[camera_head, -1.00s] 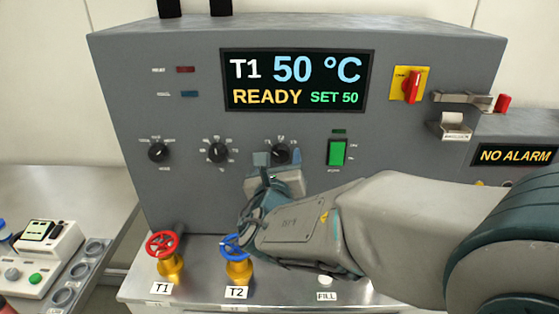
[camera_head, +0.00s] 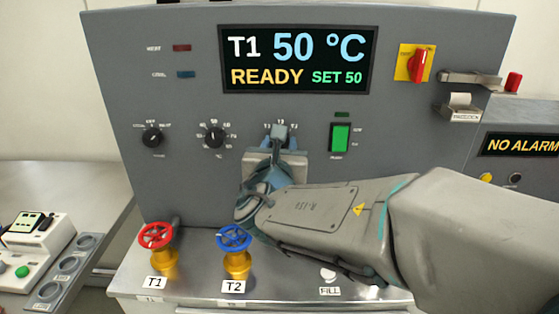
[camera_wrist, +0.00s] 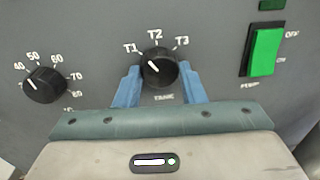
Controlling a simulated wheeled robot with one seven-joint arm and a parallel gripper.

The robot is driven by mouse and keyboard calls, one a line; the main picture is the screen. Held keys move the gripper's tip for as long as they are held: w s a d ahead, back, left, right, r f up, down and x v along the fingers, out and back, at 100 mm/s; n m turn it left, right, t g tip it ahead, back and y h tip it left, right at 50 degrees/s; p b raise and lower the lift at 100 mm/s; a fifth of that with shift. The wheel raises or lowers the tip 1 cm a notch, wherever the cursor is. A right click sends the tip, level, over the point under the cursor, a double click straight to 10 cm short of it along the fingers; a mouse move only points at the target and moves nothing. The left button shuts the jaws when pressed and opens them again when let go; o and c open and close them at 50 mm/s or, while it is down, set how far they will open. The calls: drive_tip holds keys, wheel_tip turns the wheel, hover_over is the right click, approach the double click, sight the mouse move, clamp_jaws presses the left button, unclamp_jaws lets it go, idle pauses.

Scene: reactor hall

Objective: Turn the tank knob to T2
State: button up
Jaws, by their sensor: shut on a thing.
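The tank knob (camera_wrist: 160,68) is a round black dial with a white pointer line, under the marks T1, T2 and T3 on the grey panel. Its pointer leans up and left, toward T1. My gripper (camera_wrist: 160,75) is shut on the knob, one blue finger on its left and one on its right. In the head view my gripper (camera_head: 279,134) is at the panel below the display and hides most of the knob. The display (camera_head: 297,59) reads T1, 50 °C, READY, SET 50.
A temperature dial (camera_wrist: 45,85) is left of the knob and a green pump switch (camera_wrist: 264,50) is right of it. A red valve wheel (camera_head: 156,236) and a blue valve wheel (camera_head: 234,238) stand on the ledge below. A red-handled switch (camera_head: 417,64) is at upper right.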

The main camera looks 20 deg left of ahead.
drive_tip(key=m+b, duration=0.3)
drive_tip(key=b, duration=0.1)
drive_tip(key=m+b, duration=0.3)
drive_tip(key=b, duration=0.1)
drive_tip(key=shift+g+y, duration=0.3)
drive_tip(key=shift+b, duration=0.3)
drive_tip(key=o, duration=1)
drive_tip(key=shift+s, duration=0.1)
drive_tip(key=v, duration=1.3)
drive_tip(key=shift+s, duration=0.4)
drive_tip(key=shift+w+d, duration=0.1)
